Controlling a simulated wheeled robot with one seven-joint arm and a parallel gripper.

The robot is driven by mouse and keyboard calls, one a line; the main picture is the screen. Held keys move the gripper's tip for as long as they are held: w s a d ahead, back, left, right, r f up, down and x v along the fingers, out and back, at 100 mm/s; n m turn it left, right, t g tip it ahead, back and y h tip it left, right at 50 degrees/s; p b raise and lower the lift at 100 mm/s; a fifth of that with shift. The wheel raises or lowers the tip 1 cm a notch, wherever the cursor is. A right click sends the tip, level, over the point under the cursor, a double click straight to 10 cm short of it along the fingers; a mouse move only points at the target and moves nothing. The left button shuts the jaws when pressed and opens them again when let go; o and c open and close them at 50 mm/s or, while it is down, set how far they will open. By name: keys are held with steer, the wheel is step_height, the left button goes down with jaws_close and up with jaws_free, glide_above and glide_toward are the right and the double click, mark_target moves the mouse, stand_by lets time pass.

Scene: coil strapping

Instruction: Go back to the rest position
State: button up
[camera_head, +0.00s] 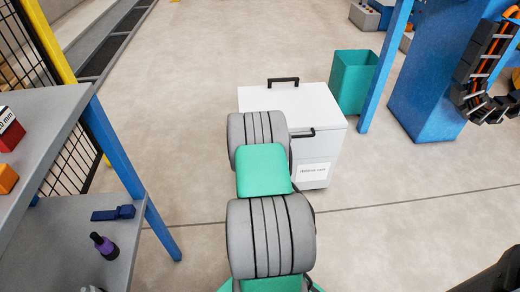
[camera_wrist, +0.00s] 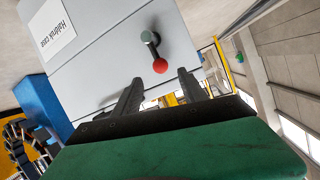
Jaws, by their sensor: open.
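My gripper (camera_wrist: 158,85) shows in the wrist view with its two dark fingers apart and nothing held between them. Beyond the fingertips is the grey-white side of a labelled case (camera_wrist: 90,65). A short lever with a red ball knob (camera_wrist: 160,66) sticks out from that side, lined up with the gap between the fingers; the distance to it cannot be told. In the head view the white case (camera_head: 300,105) stands on the floor, with a black handle on its lid. My arm covers part of it, and my gripper is hidden there.
A shelf unit (camera_head: 85,215) with blue posts stands at the left, holding a blue tool (camera_head: 113,213) and a purple-black bottle (camera_head: 104,245). A teal bin (camera_head: 352,80) stands behind the case. A blue machine column (camera_head: 430,85) is at the right.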

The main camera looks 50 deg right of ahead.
steer(key=shift+s+a+r, duration=0.1)
steer(key=shift+s+a, duration=0.15)
steer(key=shift+a, duration=0.05)
